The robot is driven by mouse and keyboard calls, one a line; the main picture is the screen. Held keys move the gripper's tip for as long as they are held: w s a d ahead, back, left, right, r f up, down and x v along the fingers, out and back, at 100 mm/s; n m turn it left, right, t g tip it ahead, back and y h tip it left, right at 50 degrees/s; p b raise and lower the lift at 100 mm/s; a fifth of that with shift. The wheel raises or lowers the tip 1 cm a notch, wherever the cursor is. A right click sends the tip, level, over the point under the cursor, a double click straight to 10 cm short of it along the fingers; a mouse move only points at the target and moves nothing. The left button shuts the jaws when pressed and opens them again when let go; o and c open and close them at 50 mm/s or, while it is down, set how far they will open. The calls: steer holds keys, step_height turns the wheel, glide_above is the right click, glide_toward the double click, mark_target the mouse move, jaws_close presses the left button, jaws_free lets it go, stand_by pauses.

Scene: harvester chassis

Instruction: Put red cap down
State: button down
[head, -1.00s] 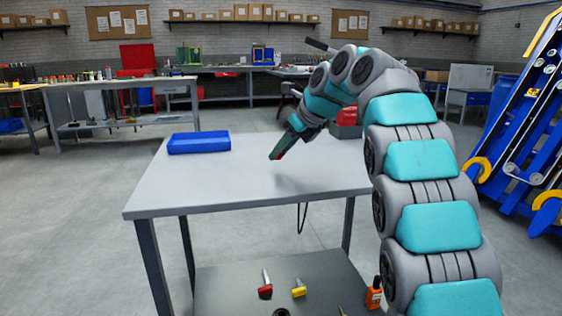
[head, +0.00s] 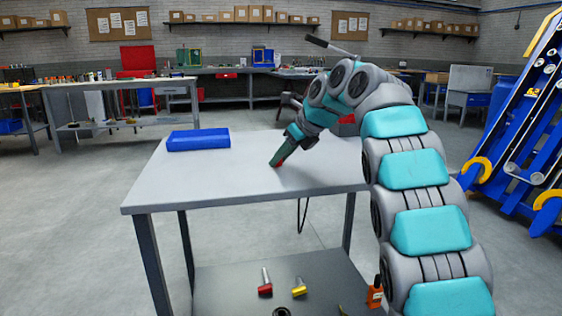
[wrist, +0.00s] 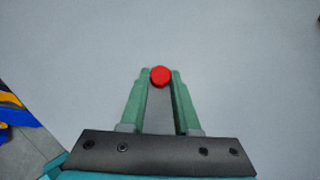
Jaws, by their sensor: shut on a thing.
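The red cap (wrist: 160,76) is a small round red piece held between the fingertips of my gripper (wrist: 160,80) in the wrist view. In the head view my gripper (head: 276,163) points down at the grey table (head: 230,186), near the middle of its top. Only a sliver of red shows at the fingertips there. The tip is at or just above the table surface; I cannot tell whether the cap touches it.
A blue box (head: 198,140) lies on the table's back left. The table top around my gripper is clear. The lower shelf (head: 225,290) holds a red-headed piece (head: 265,289), a yellow-headed piece (head: 299,291) and an orange bottle (head: 375,294).

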steer(key=shift+f, duration=0.15)
steer(key=shift+s+f, duration=0.15)
steer(key=shift+f, duration=0.65)
steer(key=c, duration=1)
jaws_free()
steer(key=shift+f, duration=0.15)
steer(key=o, duration=0.4)
steer(key=shift+f, duration=0.25)
steer(key=shift+c, duration=0.2)
steer(key=shift+r, duration=0.55)
steer(key=p+v, duration=0.3)
steer(key=v, duration=1)
steer(key=shift+w+a+r, duration=0.25)
steer(key=shift+w+r, duration=0.05)
steer(key=shift+r, duration=0.05)
